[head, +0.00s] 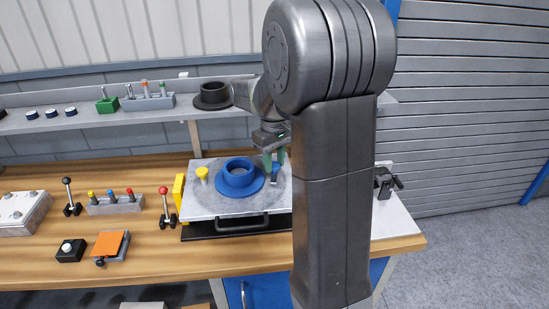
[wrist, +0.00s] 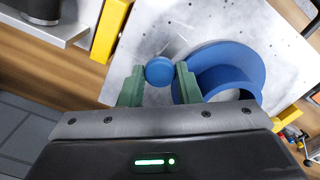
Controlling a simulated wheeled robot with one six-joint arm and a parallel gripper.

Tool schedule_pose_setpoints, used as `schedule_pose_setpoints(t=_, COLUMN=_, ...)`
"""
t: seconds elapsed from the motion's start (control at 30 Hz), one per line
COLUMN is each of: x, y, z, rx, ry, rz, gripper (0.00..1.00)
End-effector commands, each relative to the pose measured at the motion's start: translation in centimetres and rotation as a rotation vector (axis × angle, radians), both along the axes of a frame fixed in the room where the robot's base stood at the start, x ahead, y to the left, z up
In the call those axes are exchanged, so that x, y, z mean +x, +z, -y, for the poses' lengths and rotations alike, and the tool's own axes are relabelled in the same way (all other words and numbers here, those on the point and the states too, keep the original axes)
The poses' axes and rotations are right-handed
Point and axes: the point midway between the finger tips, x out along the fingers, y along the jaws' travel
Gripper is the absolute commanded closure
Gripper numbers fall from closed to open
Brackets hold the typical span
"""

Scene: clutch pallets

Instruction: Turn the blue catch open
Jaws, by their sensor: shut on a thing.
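The blue catch (wrist: 159,71) shows in the wrist view as a small round blue knob between the two green fingertips. My gripper (wrist: 159,78) is shut on it. In the head view my gripper (head: 272,165) points down at the right of the pallet plate (head: 205,207), and a little blue of the catch (head: 274,183) shows below the fingers. A blue flanged ring (head: 238,183) sits on the plate just left of my gripper; in the wrist view the ring (wrist: 240,62) is close beside the right finger. The catch's lower part is hidden.
A yellow knob (head: 202,174) stands on the plate and a yellow block (head: 179,191) at its left edge. A black handle (head: 242,221) is at the front. A red-topped lever (head: 165,207) stands left of the plate. A shelf (head: 90,117) runs behind. My arm hides the plate's right part.

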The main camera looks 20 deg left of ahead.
Motion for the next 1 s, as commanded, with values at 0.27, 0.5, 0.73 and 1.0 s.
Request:
schedule_pose_setpoints(t=0.27, x=0.07, y=0.18, z=-0.07, rx=0.002, ry=0.151, rz=0.004, gripper=0.92)
schedule_pose_setpoints(t=0.5, x=0.08, y=0.15, z=-0.07, rx=0.001, ry=0.208, rz=0.005, gripper=0.92)
schedule_pose_setpoints(t=0.73, x=0.08, y=0.14, z=-0.07, rx=0.001, ry=0.219, rz=0.005, gripper=0.92)
schedule_pose_setpoints(t=1.0, x=0.08, y=0.14, z=-0.07, rx=0.001, ry=0.218, rz=0.005, gripper=0.64)
